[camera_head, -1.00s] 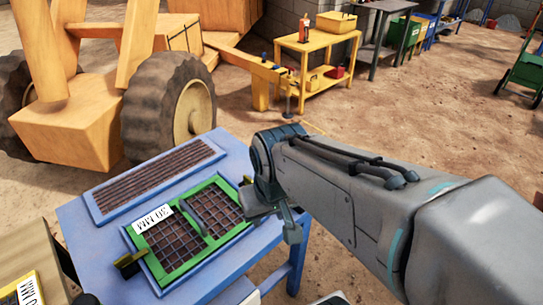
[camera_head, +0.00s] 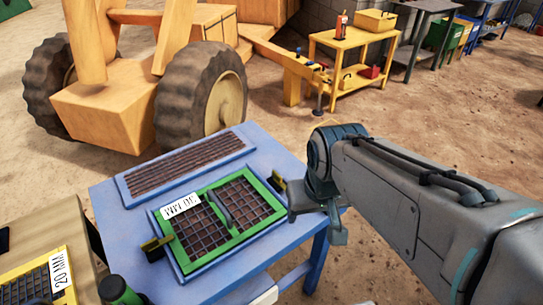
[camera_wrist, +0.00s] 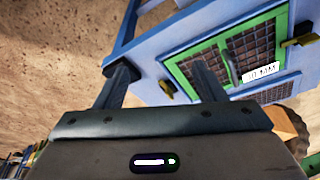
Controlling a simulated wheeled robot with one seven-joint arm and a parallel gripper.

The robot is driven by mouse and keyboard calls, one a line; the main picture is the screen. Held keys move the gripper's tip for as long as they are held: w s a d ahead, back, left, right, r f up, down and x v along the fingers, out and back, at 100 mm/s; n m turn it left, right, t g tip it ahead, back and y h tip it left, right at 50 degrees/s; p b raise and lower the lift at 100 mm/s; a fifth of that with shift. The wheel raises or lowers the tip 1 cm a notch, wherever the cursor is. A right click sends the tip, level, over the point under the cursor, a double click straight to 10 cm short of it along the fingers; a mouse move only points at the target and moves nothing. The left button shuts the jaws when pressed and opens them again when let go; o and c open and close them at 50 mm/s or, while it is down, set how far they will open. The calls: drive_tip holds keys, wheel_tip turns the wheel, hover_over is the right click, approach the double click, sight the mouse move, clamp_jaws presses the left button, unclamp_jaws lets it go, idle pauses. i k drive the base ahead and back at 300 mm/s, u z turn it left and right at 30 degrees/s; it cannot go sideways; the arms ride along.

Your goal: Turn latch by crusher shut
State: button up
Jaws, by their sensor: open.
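A green-framed mesh screen (camera_head: 222,216) labelled 30 MM lies on a blue table (camera_head: 115,205). A yellow-and-black latch (camera_head: 278,181) sits by its right side, and a similar latch (camera_head: 157,243) sits at its left edge. I cannot tell for sure how each latch is turned. My gripper (camera_head: 320,215) is just right of the right-hand latch, by the table's edge. In the wrist view, my gripper (camera_wrist: 163,72) is open and empty; the near latch (camera_wrist: 167,89) shows between its fingers, apart from both. The far latch (camera_wrist: 299,41) shows beyond the screen.
A second long screen (camera_head: 185,165) lies behind in a blue frame. A wooden table (camera_head: 45,225) with a 20 MM screen (camera_head: 30,283) stands at left. A green-capped object (camera_head: 118,291) is at the front. A yellow wheeled machine (camera_head: 125,115) and a yellow cart (camera_head: 350,60) stand behind on bare ground.

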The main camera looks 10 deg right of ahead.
sight(277, 179)
drive_tip(key=k, duration=0.85)
drive_tip(key=z, duration=0.35)
drive_tip(key=i, duration=1.2)
drive_tip(key=u, duration=1.15)
